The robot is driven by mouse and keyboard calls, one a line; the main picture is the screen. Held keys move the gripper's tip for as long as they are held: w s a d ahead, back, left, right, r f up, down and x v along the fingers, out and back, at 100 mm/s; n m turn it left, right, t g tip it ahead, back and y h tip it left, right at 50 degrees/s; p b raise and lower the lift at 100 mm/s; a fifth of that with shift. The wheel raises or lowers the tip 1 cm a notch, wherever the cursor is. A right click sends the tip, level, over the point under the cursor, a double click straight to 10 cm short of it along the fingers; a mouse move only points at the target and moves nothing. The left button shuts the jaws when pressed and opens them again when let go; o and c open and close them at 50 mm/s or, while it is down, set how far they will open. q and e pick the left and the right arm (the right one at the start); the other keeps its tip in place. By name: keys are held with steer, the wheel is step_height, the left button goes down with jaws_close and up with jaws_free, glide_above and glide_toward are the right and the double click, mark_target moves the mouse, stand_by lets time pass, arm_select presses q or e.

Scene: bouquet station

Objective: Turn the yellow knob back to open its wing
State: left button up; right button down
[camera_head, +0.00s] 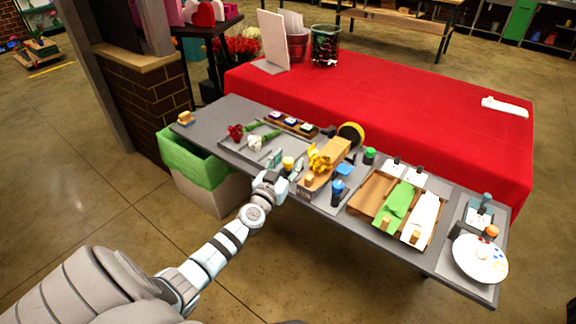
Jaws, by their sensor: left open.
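The yellow knob (288,161) stands on the grey table (242,113), just left of a long tan holder (327,166) with yellow flowers (318,159) in it. My left gripper (284,174) is open at the near side of the yellow knob. Whether its fingers touch the knob I cannot tell at this size. A blue knob (337,187) stands on the holder's right side. The wing that goes with the yellow knob is too small and partly hidden by my gripper to make out. My right gripper is not in view.
A tray (230,143) with a red and a white flower lies to the left. A wooden crate (371,192) with green and white rolls and a white palette (480,260) are to the right. A green-lined bin (195,163) stands below the table's left side.

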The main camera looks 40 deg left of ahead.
arm_select(q)
steer(key=shift+w, duration=0.35)
steer(key=shift+a+r, duration=0.1)
jaws_close()
steer(key=n+y+p, duration=0.1)
steer(key=g+y+p, duration=0.1)
steer(key=p, duration=0.1)
steer(key=n+y+p, duration=0.1)
steer(key=shift+r+n+g+y+p, duration=0.25)
steer(key=shift+n+g+y+p, duration=0.05)
steer(key=shift+y+p, duration=0.1)
steer(key=shift+f, duration=0.25)
jaws_free()
